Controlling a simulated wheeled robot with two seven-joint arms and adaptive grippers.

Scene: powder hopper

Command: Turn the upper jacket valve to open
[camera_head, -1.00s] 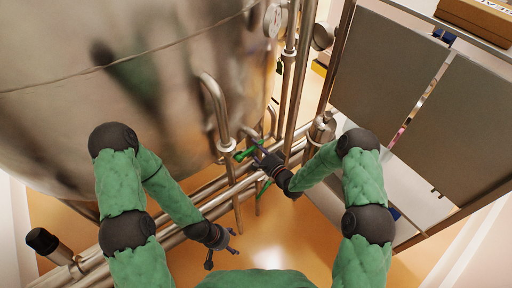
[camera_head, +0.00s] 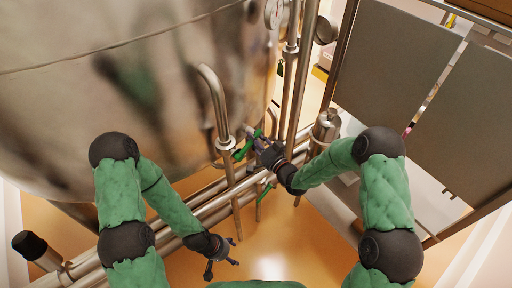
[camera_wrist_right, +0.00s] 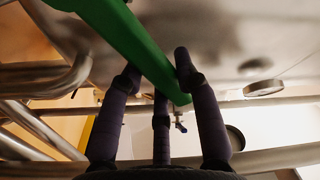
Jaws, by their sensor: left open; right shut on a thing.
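The upper jacket valve's green handle (camera_head: 246,147) sits on the pipework beside the tank and slants up to the right in the head view. In the right wrist view the green handle (camera_wrist_right: 128,40) runs from the top left to between my fingers. My right gripper (camera_head: 262,146) is shut on this handle near its end; its fingers also show in the right wrist view (camera_wrist_right: 158,72). Its fingers partly hide the valve body in the head view. My left gripper (camera_head: 226,261) is open and empty, low over the floor and away from the valve.
A second green handle (camera_head: 267,191) is lower on the pipes. The large steel tank (camera_head: 60,110) fills the left. Vertical pipes (camera_head: 293,80) stand behind my right gripper, and a grey-panelled rack (camera_head: 400,75) is at the right. Floor is clear near the bottom middle.

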